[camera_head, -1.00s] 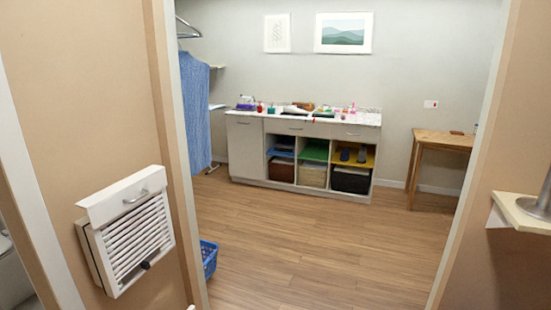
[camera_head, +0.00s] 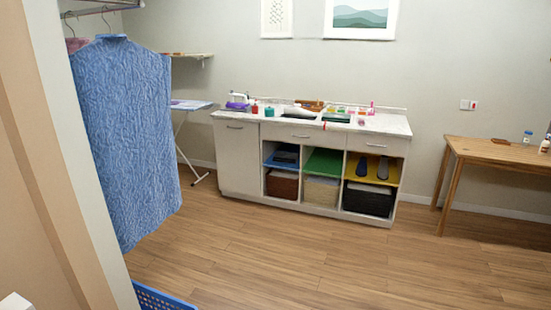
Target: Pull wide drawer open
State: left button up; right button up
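A white cabinet (camera_head: 238,162) with a speckled countertop stands against the far wall. Under the top are two drawers that look shut: a wider one (camera_head: 303,136) in the middle and a narrower one (camera_head: 376,143) at the right, each with a small handle. A tall door panel with a handle is at the cabinet's left. Below the drawers are open shelves with blue, green and yellow boards and several baskets. Neither of my grippers is in view.
A blue shirt (camera_head: 125,135) hangs at the left, with an ironing board (camera_head: 190,106) behind it. A blue basket (camera_head: 160,299) lies at the bottom left. A wooden table (camera_head: 490,152) stands at the right. The wooden floor (camera_head: 290,250) before the cabinet is clear.

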aim_at(296, 134)
jog(key=i, duration=1.8)
jog(key=i+z, duration=0.1)
jog(key=i, duration=0.8)
jog(key=i+j, duration=0.15)
jog(key=i, duration=0.7)
jog(key=i+j, duration=0.1)
jog(key=i, duration=0.8)
jog(key=i+j+z, duration=0.1)
jog(key=i, duration=0.8)
